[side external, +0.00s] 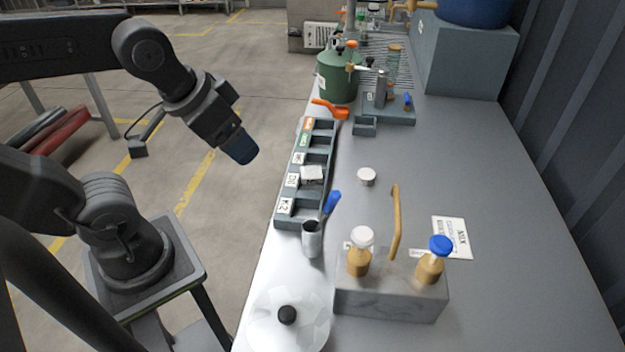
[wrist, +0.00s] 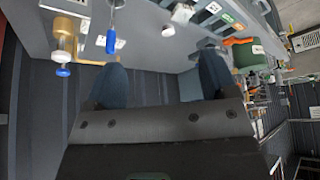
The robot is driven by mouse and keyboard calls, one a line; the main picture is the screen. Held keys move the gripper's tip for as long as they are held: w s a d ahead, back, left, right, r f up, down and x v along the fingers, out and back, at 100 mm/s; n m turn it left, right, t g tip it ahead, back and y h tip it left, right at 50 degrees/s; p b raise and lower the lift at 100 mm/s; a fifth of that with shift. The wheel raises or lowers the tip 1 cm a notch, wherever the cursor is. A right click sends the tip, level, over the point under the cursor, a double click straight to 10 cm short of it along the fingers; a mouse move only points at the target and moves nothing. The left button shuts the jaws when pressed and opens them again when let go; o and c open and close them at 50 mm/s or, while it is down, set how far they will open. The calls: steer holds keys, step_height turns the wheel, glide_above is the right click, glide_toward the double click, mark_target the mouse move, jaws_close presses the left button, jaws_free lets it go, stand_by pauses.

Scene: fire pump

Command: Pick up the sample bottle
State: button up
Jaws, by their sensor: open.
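I cannot tell for sure which thing is the sample bottle. A clear upright vessel with an orange-brown top (side external: 393,62) stands at the back of the bench, and small capped bottles (side external: 373,12) stand beyond it, too small to tell apart. A metal cup (side external: 312,240) with a blue handle beside it stands at the near end of the slotted rack (side external: 283,222); the blue handle also shows in the wrist view (wrist: 111,41). My gripper (side external: 240,150) is in the air left of the bench, apart from everything. In the wrist view my gripper (wrist: 161,78) is open and empty.
A green jug (side external: 336,78) stands behind the rack. A grey block with two brass valves (side external: 390,292) and a clear disc with a black knob (side external: 287,316) are at the front. A white cap (side external: 366,176) lies mid-bench. The right side of the bench is mostly clear.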

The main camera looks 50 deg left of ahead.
steer(key=n+g+y, duration=0.2)
steer(key=n+g, duration=0.3)
steer(key=n, duration=0.7)
glide_above(311, 164)
step_height(311, 164, down, 6)
step_height(311, 164, down, 8)
steer(key=shift+s+a+f, duration=0.1)
steer(key=shift+f, duration=0.1)
steer(key=shift+h, duration=0.3)
steer(key=shift+f, duration=2.7)
steer(key=shift+c, duration=0.2)
steer(key=shift+w, duration=0.2)
steer(key=c, duration=1)
steer(key=shift+o, duration=0.2)
steer(key=shift+r, duration=0.1)
